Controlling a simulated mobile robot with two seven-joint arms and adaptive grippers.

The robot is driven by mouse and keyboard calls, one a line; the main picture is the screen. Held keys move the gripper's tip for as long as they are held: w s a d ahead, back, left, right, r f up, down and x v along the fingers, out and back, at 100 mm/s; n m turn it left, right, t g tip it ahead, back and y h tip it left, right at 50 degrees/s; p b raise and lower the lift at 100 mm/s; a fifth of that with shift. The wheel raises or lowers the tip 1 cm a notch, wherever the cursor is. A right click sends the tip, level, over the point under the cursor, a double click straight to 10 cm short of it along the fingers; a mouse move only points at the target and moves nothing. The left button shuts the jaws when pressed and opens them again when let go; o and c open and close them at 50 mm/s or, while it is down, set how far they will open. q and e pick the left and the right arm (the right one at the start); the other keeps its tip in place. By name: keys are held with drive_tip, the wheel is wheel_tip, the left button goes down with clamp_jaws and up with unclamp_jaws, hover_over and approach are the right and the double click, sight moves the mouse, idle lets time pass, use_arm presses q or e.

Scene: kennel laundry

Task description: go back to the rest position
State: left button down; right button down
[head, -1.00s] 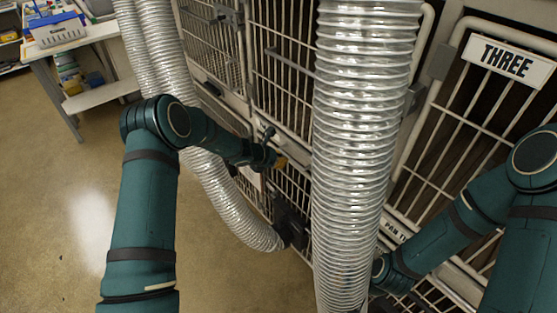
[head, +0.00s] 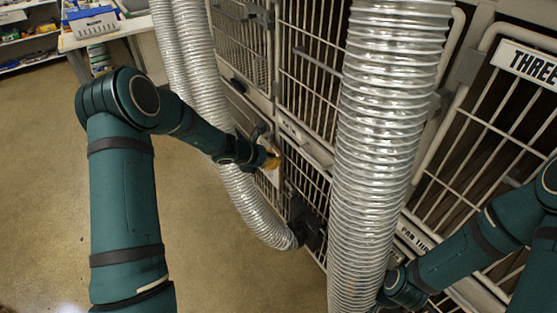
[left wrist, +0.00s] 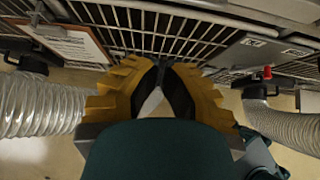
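My left gripper (head: 270,158) is in front of the barred kennel doors in the head view, just right of a hanging ribbed hose. In the left wrist view its yellow fingers with black pads (left wrist: 160,66) come together at the tips, with nothing seen between them. My right arm (head: 450,262) comes in from the right, low before the kennel doors. Its far end passes behind the large clear hose, and the right gripper is hidden.
A large ribbed hose (head: 388,140) hangs in front; another hose (head: 246,195) curves down to a dark fitting on the kennel front. A door sign reads THREE (head: 528,64). A clipboard (left wrist: 65,42) hangs by the bars. Open floor (head: 45,165) lies left; a table (head: 115,32) stands at the back.

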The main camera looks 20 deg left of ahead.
use_arm(q)
drive_tip(key=shift+s, duration=0.1)
idle(0.6)
drive_tip(key=s+d+f+m+g, duration=0.2)
drive_tip(key=s+d+f+m, duration=0.2)
drive_tip(key=s+m, duration=0.4)
drive_tip(key=s+d+f+m+g+y, duration=0.1)
drive_tip(key=s+d+f+m+g, duration=0.1)
drive_tip(key=s+m, duration=0.7)
drive_tip(key=s+d+f+m+g+y, duration=0.1)
drive_tip(key=s+d+f+m+g, duration=0.1)
drive_tip(key=s+d+f+m, duration=0.3)
drive_tip(key=s+f+m, duration=0.1)
drive_tip(key=s+m, duration=0.2)
drive_tip(key=s, duration=0.3)
drive_tip(key=shift+d+f+m+b, duration=0.2)
drive_tip(key=shift+d+m+b, duration=0.1)
drive_tip(key=shift+m, duration=0.1)
drive_tip(key=shift+s, duration=0.1)
